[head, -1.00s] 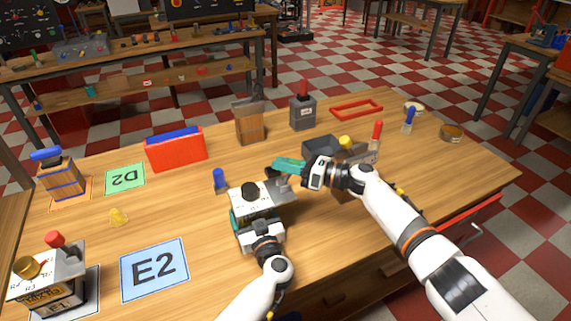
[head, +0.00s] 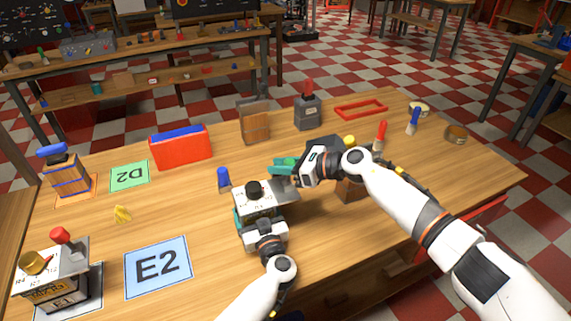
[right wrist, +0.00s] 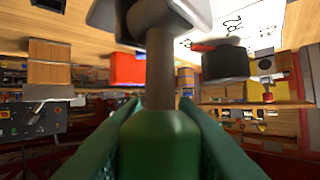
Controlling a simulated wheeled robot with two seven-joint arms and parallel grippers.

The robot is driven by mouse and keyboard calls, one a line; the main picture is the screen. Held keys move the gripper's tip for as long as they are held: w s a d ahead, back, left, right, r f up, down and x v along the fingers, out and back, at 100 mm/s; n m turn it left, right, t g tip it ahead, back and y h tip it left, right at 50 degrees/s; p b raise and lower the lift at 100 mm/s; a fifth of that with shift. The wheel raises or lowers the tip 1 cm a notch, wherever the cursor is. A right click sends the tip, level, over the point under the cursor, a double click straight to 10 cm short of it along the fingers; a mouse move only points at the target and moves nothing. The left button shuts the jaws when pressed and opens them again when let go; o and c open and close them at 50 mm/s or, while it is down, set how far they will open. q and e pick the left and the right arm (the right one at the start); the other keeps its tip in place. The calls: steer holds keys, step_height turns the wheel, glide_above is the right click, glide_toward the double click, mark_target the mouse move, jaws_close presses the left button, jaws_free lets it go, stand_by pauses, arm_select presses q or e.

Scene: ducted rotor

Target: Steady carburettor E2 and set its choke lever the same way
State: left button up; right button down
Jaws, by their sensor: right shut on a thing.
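Carburettor E2 (head: 262,197) is a box with a pale marked top, a black knob and a grey plate on its right side. It is off the blue E2 mat (head: 158,268), to its right. My left gripper (head: 243,222) is at its near end, a teal finger against its left side; the other finger is hidden. My right gripper (head: 284,166) is shut on the choke lever (right wrist: 160,140) just beyond the plate. The right wrist view shows the lever's green grip between the fingers, with a brown stem. The lever's setting cannot be read in the head view.
Carburettor E1 (head: 45,289), with a red-tipped lever, stands at the front left. A blue peg (head: 223,178) is just behind E2. A red bin (head: 180,151) and a wooden block (head: 255,127) stand further back.

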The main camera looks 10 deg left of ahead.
steer(key=shift+s+a+f+n+h, duration=0.15)
steer(key=shift+a+n+h, duration=0.1)
steer(key=shift+h, duration=0.15)
steer(key=shift+s+a+r+n+h, duration=0.15)
steer(key=shift+n+h, duration=0.1)
steer(key=shift+h, duration=0.15)
steer(key=shift+f, duration=0.15)
steer(key=c, duration=1.1)
jaws_free()
steer(key=shift+c, duration=0.2)
steer(key=v, duration=1.2)
steer(key=shift+s, duration=0.1)
arm_select(q)
steer(key=o, duration=1)
